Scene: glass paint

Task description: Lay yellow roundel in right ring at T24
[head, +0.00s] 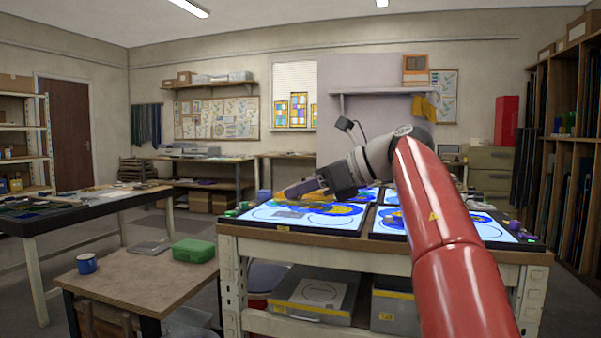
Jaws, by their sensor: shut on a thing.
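My gripper (288,192) reaches left from the end of my red arm and hangs low over the left lit panel (262,213). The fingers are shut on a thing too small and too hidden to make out. Yellow patches show just below the fingers, among blue pieces on the panel; I cannot tell whether one is the yellow roundel. I cannot read a T24 mark at either, and my arm hides part of the right panel.
Small blocks and pots line the edges of the workbench (375,254). Grey boxes (315,296) stand on its lower shelf. A low table (130,280) at left front holds a blue mug (87,263) and a green box (193,251). A tall rack (575,150) stands at right.

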